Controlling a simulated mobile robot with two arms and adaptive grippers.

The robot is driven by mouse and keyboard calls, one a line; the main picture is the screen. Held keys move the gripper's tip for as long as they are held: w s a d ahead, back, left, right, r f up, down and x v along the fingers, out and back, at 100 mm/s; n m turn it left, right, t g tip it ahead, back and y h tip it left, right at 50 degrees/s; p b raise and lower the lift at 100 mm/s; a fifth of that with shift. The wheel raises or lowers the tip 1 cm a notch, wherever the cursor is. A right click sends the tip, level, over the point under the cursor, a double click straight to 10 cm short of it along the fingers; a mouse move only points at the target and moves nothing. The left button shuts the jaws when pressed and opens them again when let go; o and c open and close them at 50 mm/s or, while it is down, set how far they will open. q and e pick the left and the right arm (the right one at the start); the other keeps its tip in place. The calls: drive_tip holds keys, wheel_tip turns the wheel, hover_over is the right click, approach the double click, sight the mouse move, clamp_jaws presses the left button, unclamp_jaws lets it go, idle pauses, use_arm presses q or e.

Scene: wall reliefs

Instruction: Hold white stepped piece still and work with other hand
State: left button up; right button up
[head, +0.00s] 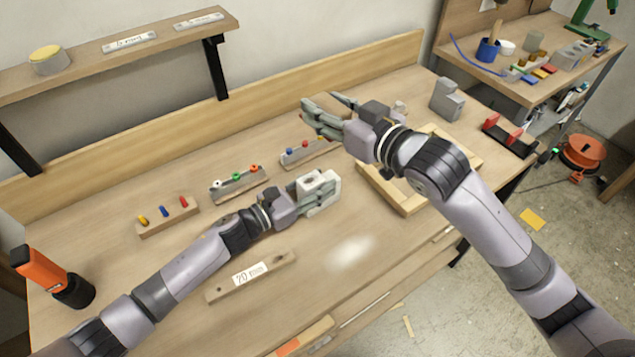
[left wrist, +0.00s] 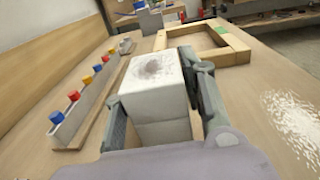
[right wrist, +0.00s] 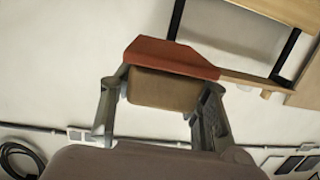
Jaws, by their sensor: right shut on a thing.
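The white stepped piece (head: 318,184) stands over the workbench, between the fingers of my left gripper (head: 316,192). In the left wrist view the white piece (left wrist: 155,82) has a grey rough patch on top. The left gripper's fingers (left wrist: 160,100) lie close along both its sides; its bottom is hidden. My right gripper (head: 328,108) is raised above the back of the bench, away from the white piece. In the right wrist view it (right wrist: 160,105) is shut on a brown block with a red face (right wrist: 165,85); the head view hardly shows this block.
Peg racks (head: 238,184) line the bench's back. A wooden frame (head: 400,200) lies right of the white piece, a grey stepped block (head: 447,98) beyond. A plank labelled 20 mm (head: 250,276) lies in front, an orange tool (head: 42,268) at left. Pale dust (head: 350,248) marks the bench.

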use_arm(q)
clamp_jaws()
idle(0.8)
use_arm(e)
hover_over(307, 176)
wheel_tip(307, 176, down, 10)
drive_tip(key=shift+f, duration=2.3)
